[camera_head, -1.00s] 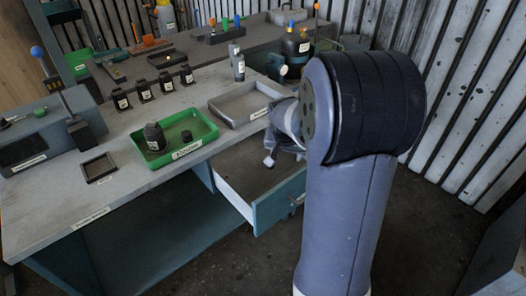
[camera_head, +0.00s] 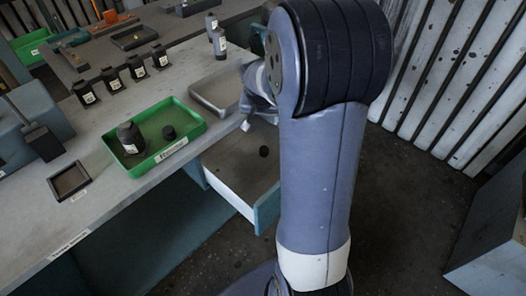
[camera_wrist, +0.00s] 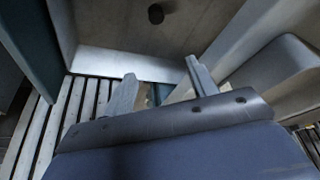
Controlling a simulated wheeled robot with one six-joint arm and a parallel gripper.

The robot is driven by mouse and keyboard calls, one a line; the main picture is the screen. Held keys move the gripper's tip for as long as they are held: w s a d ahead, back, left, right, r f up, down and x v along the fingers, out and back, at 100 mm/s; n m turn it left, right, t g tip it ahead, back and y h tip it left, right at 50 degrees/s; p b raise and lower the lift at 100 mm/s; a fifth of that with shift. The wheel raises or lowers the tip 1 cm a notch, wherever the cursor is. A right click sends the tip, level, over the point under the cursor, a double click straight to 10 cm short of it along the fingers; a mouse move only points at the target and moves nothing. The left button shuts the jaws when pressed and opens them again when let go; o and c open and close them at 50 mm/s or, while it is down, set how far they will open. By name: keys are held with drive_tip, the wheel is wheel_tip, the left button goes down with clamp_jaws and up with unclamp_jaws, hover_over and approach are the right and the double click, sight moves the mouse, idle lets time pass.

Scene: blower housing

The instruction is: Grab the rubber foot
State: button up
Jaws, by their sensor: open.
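A small round black piece, which looks like the rubber foot (camera_head: 263,152), lies on the floor of the open drawer (camera_head: 228,186). A dark round piece, seemingly the same one, shows at the top of the wrist view (camera_wrist: 156,14), beyond my fingertips and apart from them. My gripper (camera_wrist: 160,70) is open, with nothing between its two fingers. In the head view my gripper (camera_head: 246,124) is partly hidden by my arm, near the drawer's back edge and the grey tray.
A green tray (camera_head: 112,152) on the bench holds a black bottle (camera_head: 130,137) and another small black piece (camera_head: 169,132). A grey tray (camera_head: 203,104) stands beside it. Several black bottles (camera_head: 110,80) line the bench. A grey box-like unit (camera_head: 495,225) is at right.

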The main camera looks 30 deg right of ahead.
drive_tip(key=b, duration=0.9)
approach(264, 149)
drive_tip(key=b+x, duration=0.1)
drive_tip(key=x, duration=0.8)
drive_tip(key=shift+w+d+f, duration=0.1)
drive_tip(key=shift+f, duration=0.2)
drive_tip(key=shift+c, duration=0.5)
drive_tip(key=c, duration=0.9)
drive_tip(key=shift+r, duration=0.2)
drive_tip(key=shift+c, duration=0.2)
